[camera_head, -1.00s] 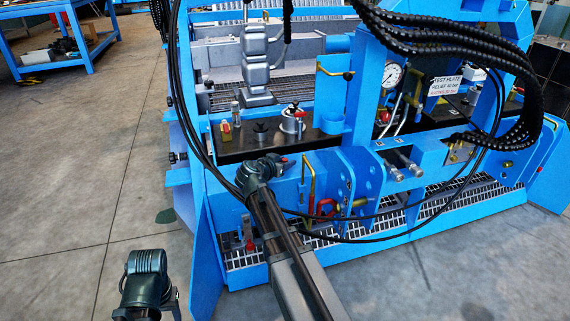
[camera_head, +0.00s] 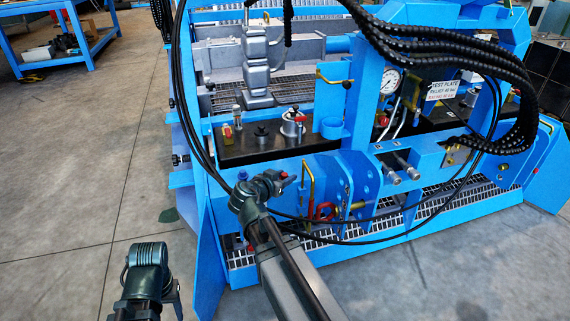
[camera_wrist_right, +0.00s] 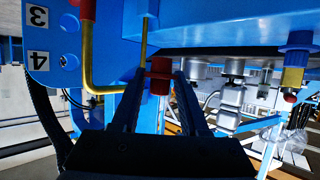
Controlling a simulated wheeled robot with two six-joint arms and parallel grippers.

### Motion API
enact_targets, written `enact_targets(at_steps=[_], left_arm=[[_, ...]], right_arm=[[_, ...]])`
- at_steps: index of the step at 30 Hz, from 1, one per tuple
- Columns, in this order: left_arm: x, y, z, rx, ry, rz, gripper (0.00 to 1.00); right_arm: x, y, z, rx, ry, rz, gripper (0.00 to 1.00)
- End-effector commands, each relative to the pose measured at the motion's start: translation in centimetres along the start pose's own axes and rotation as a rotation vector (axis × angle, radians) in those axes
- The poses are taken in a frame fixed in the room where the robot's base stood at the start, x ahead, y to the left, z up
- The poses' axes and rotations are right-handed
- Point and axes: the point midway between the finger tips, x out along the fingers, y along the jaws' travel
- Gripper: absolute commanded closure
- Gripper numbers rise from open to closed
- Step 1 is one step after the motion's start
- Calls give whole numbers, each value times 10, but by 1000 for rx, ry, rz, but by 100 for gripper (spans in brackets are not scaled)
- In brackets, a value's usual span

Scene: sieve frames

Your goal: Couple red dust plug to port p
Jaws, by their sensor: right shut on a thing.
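My right gripper (camera_head: 282,182) is in front of the blue panel of the stand, at its left part. In the right wrist view its two fingers (camera_wrist_right: 158,98) are shut on the red dust plug (camera_wrist_right: 159,80). Two silvery couplings (camera_head: 403,168) stick out of the panel further right, apart from the gripper. Small labels sit above them, but I cannot read which is port p. My left arm shows at the lower left; its fingers do not show.
A bent brass rod (camera_wrist_right: 90,78) is close beside my right gripper. Black hoses (camera_head: 340,237) loop across the panel front. A red shackle (camera_head: 325,211) and a black tray (camera_head: 240,150) with small fittings are nearby. Bare floor (camera_head: 90,200) lies left.

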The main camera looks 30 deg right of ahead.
Motion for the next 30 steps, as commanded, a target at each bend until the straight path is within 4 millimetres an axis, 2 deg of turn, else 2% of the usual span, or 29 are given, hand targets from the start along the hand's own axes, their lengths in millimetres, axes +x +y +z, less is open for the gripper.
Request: enact_targets(at_steps=[1, 6, 17, 26, 30], left_arm=[[-2, 0, 0, 0, 0, 0, 45], [-4, 0, 0, 1, 0, 0, 45], [-6, -1, 0, 1, 0, 0, 45], [-41, -4, 2, 1, -1, -2, 45], [-42, -5, 3, 1, -1, -3, 45]], right_arm=[[-12, 7, 3, -1, 0, -3, 100], [-30, 16, 9, 0, -1, -1, 100], [-42, 21, 11, 1, -1, 2, 100], [-55, 21, -22, 1, -1, 2, 100], [-55, 21, -22, 1, -1, 2, 100]])
